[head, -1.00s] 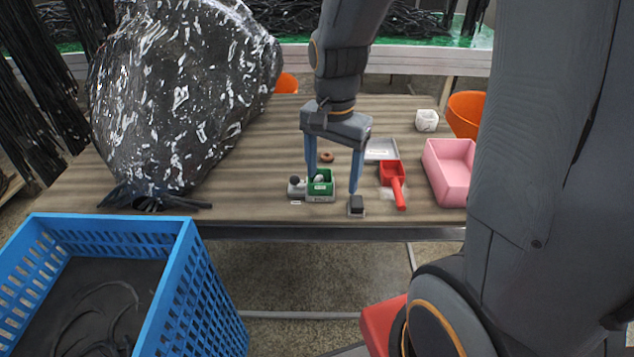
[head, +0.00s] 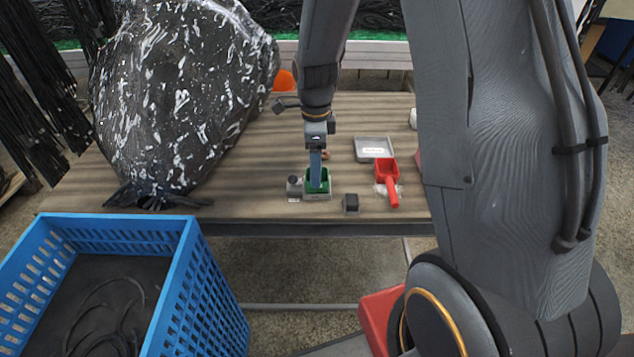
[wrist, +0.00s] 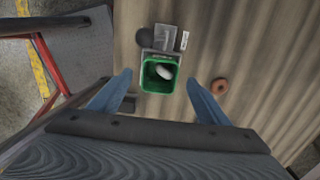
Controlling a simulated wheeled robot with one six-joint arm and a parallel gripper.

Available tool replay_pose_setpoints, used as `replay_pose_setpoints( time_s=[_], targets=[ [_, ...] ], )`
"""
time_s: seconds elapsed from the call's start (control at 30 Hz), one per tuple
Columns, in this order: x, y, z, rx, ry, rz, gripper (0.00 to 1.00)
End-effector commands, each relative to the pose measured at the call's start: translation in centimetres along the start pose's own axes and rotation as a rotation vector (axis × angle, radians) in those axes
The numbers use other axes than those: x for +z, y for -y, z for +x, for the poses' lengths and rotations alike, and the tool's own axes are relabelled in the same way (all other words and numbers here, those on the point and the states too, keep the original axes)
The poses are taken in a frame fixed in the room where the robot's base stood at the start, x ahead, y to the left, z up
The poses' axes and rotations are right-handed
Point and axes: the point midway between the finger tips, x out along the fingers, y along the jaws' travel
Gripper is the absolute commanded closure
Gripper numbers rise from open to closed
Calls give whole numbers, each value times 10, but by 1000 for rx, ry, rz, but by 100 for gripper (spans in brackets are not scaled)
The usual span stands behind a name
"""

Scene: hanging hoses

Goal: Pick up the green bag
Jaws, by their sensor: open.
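I see no clear bag shape; the green thing is a small open-topped green container (head: 326,184) on a grey base on the table. In the wrist view the green container (wrist: 160,87) has a whitish object inside. My gripper (head: 316,183) points down at it, its blue fingers lined up one behind the other in the head view. In the wrist view my gripper (wrist: 158,77) is open, with one finger on each side of the container and nothing held. I cannot tell how far the fingertips are above the table.
A dark block (head: 351,203) and a red scoop (head: 387,177) lie right of the container. A grey tray (head: 374,148) is behind the scoop. A brown ring (wrist: 220,86) lies near the right finger. A big black bag (head: 180,95) fills the left; a blue crate (head: 188,270) stands in front.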

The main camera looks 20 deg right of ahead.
Motion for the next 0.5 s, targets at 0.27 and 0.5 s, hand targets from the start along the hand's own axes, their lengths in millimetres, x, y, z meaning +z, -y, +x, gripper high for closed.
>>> replay_pose_setpoints(
  time_s=[0.27, 0.5],
  targets=[
    [-3, -1, 34, 2, -1, -1, 30],
    [-3, -1, 42, 0, 0, -1, 30]
  ],
)
